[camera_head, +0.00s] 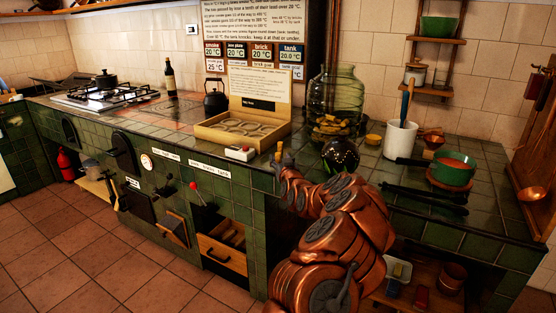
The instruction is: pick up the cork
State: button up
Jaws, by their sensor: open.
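I cannot pick out the cork for certain. A small yellow-tan piece (374,139) lies on the green tiled counter, to the right of the large glass jar (335,92). A brown, stopper-like thing (433,141) stands further right; its kind is unclear. The jar holds several yellowish pieces at its bottom. My gripper (284,157) is at the end of my copper arm, at the counter's front edge, left of the jar and well left of both candidates. It is small in view, and its jaws are open. Nothing shows held in it.
A dark round glass vessel (340,155) stands just right of my gripper. A white crock (400,139) and a green pot (452,170) stand to the right.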

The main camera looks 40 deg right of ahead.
aim_at(279, 155)
jog(key=shift+x, duration=1.55)
jog(key=c, duration=0.8)
